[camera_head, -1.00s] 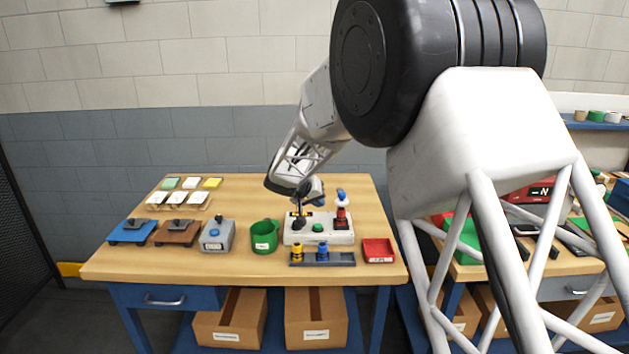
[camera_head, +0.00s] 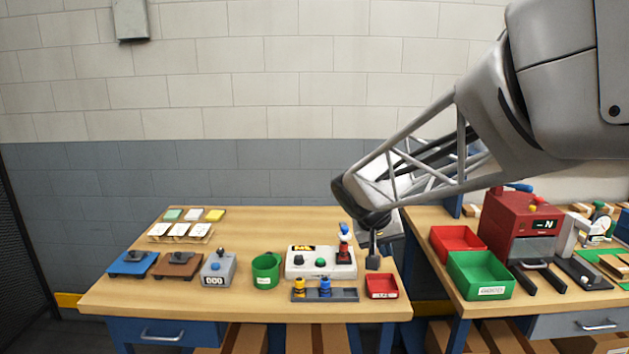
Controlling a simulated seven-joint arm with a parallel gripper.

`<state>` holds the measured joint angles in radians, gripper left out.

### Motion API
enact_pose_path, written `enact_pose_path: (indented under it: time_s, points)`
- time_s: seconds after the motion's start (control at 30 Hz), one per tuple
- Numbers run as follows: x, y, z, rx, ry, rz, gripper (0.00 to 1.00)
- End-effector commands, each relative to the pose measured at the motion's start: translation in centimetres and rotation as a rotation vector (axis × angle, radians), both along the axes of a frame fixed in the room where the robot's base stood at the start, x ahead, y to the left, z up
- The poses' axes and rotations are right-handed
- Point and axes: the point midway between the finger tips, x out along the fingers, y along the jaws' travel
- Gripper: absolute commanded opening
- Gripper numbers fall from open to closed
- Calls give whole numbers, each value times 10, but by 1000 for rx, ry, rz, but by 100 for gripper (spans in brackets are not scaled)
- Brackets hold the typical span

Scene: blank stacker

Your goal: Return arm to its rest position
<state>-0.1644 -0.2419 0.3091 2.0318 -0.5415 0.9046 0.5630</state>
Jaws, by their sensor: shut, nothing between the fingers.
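My arm reaches in from the upper right. My gripper (camera_head: 373,262) points down at its end, above the right part of the wooden table, just behind the small red tray (camera_head: 381,287). It is to the right of the white machine (camera_head: 318,264) with the red and blue lever (camera_head: 345,240). The fingers look closed and hold nothing. Part of the gripper body is hidden behind the arm's dark wrist.
On the table (camera_head: 230,295) stand a green cup (camera_head: 266,272), a grey counter box (camera_head: 217,270), a grey rack (camera_head: 324,295) with yellow and blue pieces, and stamp pads at left. A second bench at right holds a green bin (camera_head: 480,277) and a red machine (camera_head: 520,232).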

Motion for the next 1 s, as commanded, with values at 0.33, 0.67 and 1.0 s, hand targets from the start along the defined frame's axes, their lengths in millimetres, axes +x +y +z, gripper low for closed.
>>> enact_pose_path:
  time_s: [0.33,0.67,1.0]
  points:
    - [-112,-25,12,119,44,17,0]
    - [-212,-34,5,237,61,55,0]
    - [-286,-31,-12,334,53,98,0]
